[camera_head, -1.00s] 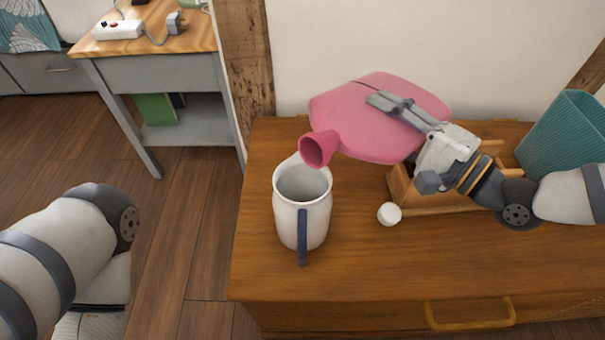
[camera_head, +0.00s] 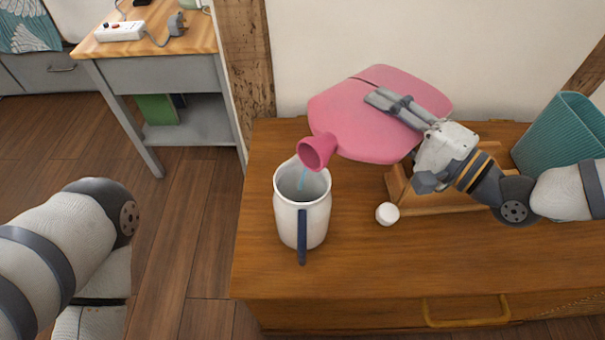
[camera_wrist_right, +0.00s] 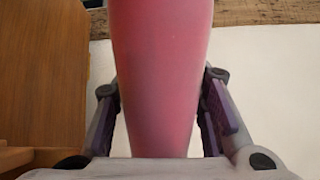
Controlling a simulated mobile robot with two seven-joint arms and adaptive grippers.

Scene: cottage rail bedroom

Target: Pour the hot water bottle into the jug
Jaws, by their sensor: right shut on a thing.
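The pink hot water bottle (camera_head: 345,118) is tilted above the dresser top, its open funnel mouth (camera_head: 317,152) over the jug. A thin bluish stream (camera_head: 301,178) runs from the mouth into the jug. The white jug (camera_head: 290,222) stands upright on the dresser, its blue handle facing me. My right gripper (camera_head: 385,102) is shut on the hot water bottle, which also fills the middle of the right wrist view (camera_wrist_right: 160,75) between the fingers. My left arm shows at the lower left, but its gripper is out of the frame.
A small white cap-like round thing (camera_head: 387,214) lies on the wooden dresser (camera_head: 350,270), right of the jug. A wooden holder (camera_head: 435,208) and a teal ribbed bin (camera_head: 565,135) stand to the right. A side table (camera_head: 160,68) with a power strip (camera_head: 119,30) is at upper left.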

